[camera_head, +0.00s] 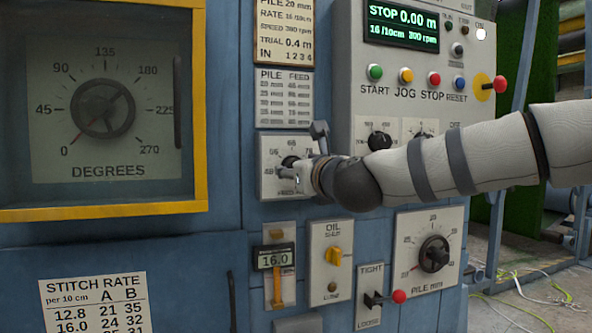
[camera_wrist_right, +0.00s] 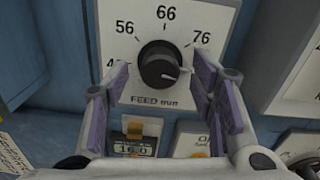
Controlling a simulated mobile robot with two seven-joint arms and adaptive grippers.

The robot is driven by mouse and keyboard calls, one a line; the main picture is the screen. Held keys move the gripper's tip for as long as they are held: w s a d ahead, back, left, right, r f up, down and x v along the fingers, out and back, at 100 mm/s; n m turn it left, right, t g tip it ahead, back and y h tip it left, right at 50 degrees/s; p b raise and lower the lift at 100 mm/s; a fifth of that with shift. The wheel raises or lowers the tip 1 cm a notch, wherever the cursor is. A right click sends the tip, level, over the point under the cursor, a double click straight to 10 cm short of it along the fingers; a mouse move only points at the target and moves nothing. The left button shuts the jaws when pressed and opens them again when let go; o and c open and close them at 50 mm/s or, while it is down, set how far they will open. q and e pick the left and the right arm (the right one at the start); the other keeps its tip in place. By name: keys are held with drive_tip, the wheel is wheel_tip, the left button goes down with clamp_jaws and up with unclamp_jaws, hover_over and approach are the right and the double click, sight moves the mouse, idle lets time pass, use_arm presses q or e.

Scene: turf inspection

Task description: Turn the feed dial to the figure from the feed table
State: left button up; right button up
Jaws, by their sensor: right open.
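The feed dial, a black knob (camera_wrist_right: 165,68) on a white plate (camera_wrist_right: 122,30) marked 56, 66, 76 and "FEED mm", faces the right wrist view. A pale mark shows on the knob's lower right face. In the head view the knob (camera_head: 289,162) is partly hidden by my right gripper (camera_head: 304,158). That gripper is open, its purple-padded fingers (camera_wrist_right: 160,77) at either side of the knob with gaps visible. The feed table, a PILE/FEED card (camera_head: 284,98), hangs above the dial; its figures are too small to read. My left gripper is not in view.
A trial card (camera_head: 285,32) reads pile 20 mm, rate 16/10cm. The display (camera_head: 402,24) shows STOP 0.00 m. A stitch slider (camera_head: 278,262) reads 16.0. The oil switch (camera_head: 333,257), tight/loose lever (camera_head: 385,298) and pile dial (camera_head: 434,254) sit below. A yellow-framed degrees gauge (camera_head: 103,108) stands left.

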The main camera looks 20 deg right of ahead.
drive_tip(key=shift+w, duration=0.8)
drive_tip(key=c, duration=1.1)
drive_tip(key=shift+c, duration=0.2)
